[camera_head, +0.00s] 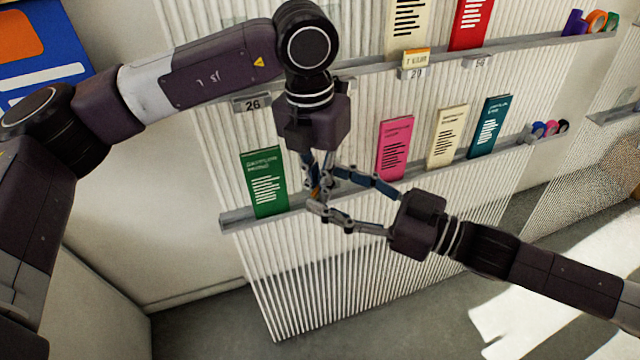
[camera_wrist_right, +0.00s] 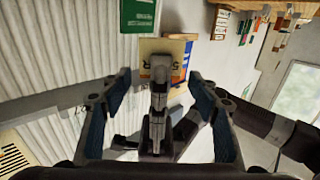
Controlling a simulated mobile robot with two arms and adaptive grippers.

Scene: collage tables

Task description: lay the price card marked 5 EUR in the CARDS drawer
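My left gripper (camera_head: 316,186) points down in front of the ribbed wall panel and is shut on a small card. In the right wrist view the card (camera_wrist_right: 154,47) is pale with an orange band and dark marks, too small to read surely. In the head view only a small orange bit of it shows between the fingers. My right gripper (camera_head: 322,190) comes in from the right and is open. Its two fingers (camera_wrist_right: 160,77) stand on either side of the left gripper's tip and the card, apparently without closing on them. No CARDS drawer is in view.
A lower shelf rail (camera_head: 300,212) holds a green booklet (camera_head: 264,183), a pink one (camera_head: 394,147), a cream one (camera_head: 446,136) and a teal one (camera_head: 489,126). An upper rail (camera_head: 440,63) bears number tags, including 26 (camera_head: 252,105), and a small yellow-topped card (camera_head: 416,59). Grey floor lies below.

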